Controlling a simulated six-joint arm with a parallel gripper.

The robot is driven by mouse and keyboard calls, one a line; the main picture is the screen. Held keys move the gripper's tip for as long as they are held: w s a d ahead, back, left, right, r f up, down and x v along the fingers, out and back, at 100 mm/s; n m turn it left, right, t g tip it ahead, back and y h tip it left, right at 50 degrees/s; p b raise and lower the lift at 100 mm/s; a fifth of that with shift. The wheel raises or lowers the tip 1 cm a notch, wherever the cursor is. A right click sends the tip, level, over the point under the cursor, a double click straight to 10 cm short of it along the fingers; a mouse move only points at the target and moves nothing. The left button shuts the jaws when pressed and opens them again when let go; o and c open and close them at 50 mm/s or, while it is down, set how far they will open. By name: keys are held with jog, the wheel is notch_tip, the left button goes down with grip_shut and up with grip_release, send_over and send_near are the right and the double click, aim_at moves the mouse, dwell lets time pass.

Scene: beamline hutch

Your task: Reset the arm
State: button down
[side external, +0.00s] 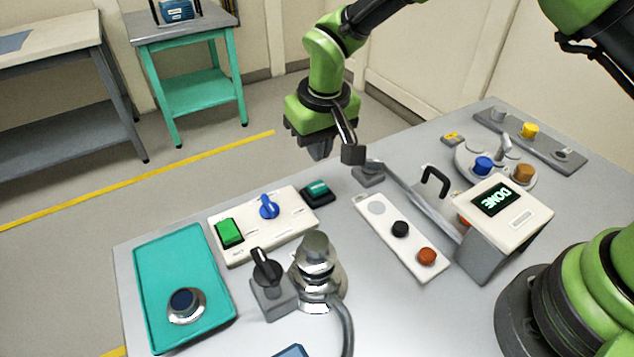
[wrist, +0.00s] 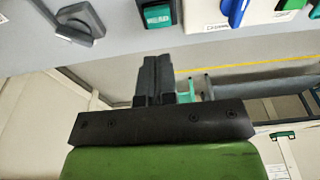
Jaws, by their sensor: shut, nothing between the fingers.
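My gripper (side external: 319,148) hangs at the end of my green arm, above the far edge of the grey bench (side external: 345,200). Its dark fingers are closed together with nothing between them. In the wrist view the shut fingers (wrist: 157,75) stand in the middle, below a green push button (wrist: 158,14) in a black housing. That button also shows in the side view (side external: 318,191), on the bench below my gripper. My gripper is apart from everything on the bench.
A white box with a green screen reading DONE (side external: 494,200) stands right. A white panel (side external: 262,226) carries a green switch and blue knob. A teal tray (side external: 150,270) lies left, near a chrome fixture (side external: 318,265).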

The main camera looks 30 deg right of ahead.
jog(key=s+d+r+m+t+y, duration=0.1)
jog(key=s+d+r, duration=0.2)
jog(key=r, duration=0.6)
jog(key=s+d+r+m+t, duration=0.1)
jog(key=s+d+r, duration=0.3)
jog(key=r, duration=0.4)
jog(key=s+d+r+m+t, duration=0.1)
jog(key=s+d+r, duration=0.1)
jog(key=s, duration=0.6)
jog(key=s+d+r+m+t+y, duration=0.1)
jog(key=s+d+r+t, duration=0.1)
jog(key=s, duration=0.7)
jog(key=shift+s+d+r, duration=0.25)
jog(key=shift+d+r, duration=0.1)
jog(key=shift+d, duration=0.05)
